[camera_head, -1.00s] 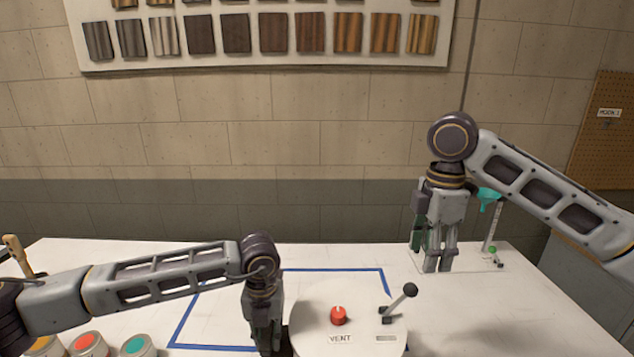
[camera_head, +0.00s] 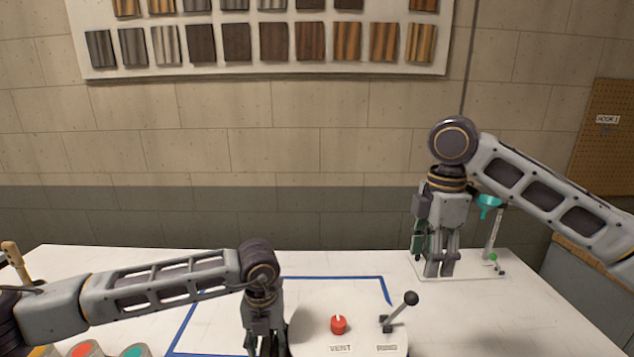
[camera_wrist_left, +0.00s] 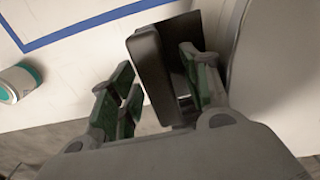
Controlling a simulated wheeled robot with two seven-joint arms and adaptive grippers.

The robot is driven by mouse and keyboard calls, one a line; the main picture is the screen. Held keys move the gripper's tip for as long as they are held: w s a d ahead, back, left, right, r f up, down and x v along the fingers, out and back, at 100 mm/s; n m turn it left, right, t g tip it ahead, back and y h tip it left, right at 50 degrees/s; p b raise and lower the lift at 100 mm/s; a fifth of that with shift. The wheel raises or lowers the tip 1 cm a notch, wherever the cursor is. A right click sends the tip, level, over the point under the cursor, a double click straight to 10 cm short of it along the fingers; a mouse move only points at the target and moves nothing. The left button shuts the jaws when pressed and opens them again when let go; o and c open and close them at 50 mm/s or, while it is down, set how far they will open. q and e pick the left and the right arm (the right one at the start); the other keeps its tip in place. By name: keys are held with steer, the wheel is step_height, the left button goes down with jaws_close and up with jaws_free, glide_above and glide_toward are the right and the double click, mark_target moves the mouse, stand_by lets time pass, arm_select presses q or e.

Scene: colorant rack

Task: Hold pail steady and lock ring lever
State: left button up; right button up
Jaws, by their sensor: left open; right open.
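The pail's white round lid (camera_head: 315,335) is at the front centre in the head view, cut off by the bottom edge. It carries a red VENT knob (camera_head: 338,325) and, at right, the black-knobbed ring lever (camera_head: 400,311), tilted up to the right. My left gripper (camera_head: 264,345) points down at the pail's left side. In the left wrist view, its green-padded fingers (camera_wrist_left: 158,95) are open around a black block (camera_wrist_left: 150,65) beside the pail's pale wall (camera_wrist_left: 275,70); contact is unclear. My right gripper (camera_head: 438,268) is open, pointing down at the back right, away from the lever.
A teal funnel (camera_head: 488,202) on a stand is behind my right gripper, above a small white board (camera_head: 470,274). Paint cans (camera_head: 135,351) stand at the front left; one shows in the wrist view (camera_wrist_left: 18,82). Blue tape (camera_head: 330,278) marks the table, whose back middle is clear.

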arm_select(q)
steer(key=shift+r, duration=0.1)
step_height(320, 180, up, 12)
stand_by(0.8)
stand_by(0.4)
